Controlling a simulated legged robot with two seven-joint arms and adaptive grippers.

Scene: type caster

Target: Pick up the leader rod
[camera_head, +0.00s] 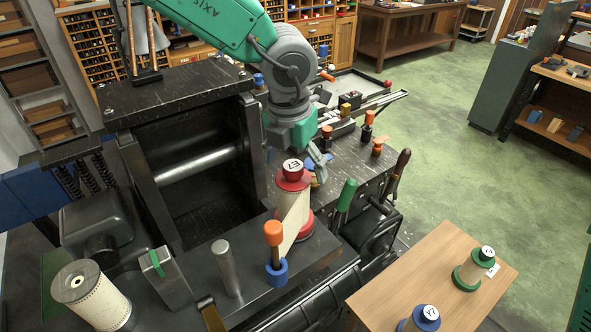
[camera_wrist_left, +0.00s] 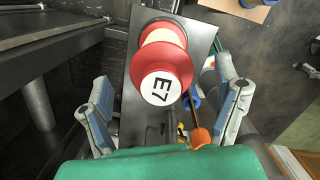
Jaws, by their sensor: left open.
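The rod with an orange handle (camera_head: 274,234), upright in a blue cup (camera_head: 277,272) on the machine's front ledge, looks like the leader rod. In the left wrist view the orange handle (camera_wrist_left: 200,137) shows near the right finger, with a dark shaft and a blue ring beyond it. My left gripper (camera_head: 318,165) is open and empty, behind and above a red-flanged spool marked E7 (camera_head: 293,178). In the left wrist view the spool (camera_wrist_left: 160,85) appears between the spread fingers. My right gripper is not in view.
A bare metal post (camera_head: 226,268) and a cream paper spool (camera_head: 92,295) stand left of the orange-handled rod. A green-handled tool (camera_head: 346,196) stands to its right. A wooden table (camera_head: 400,285) at lower right bears a green-flanged spool (camera_head: 474,270) and a blue-flanged spool (camera_head: 424,318).

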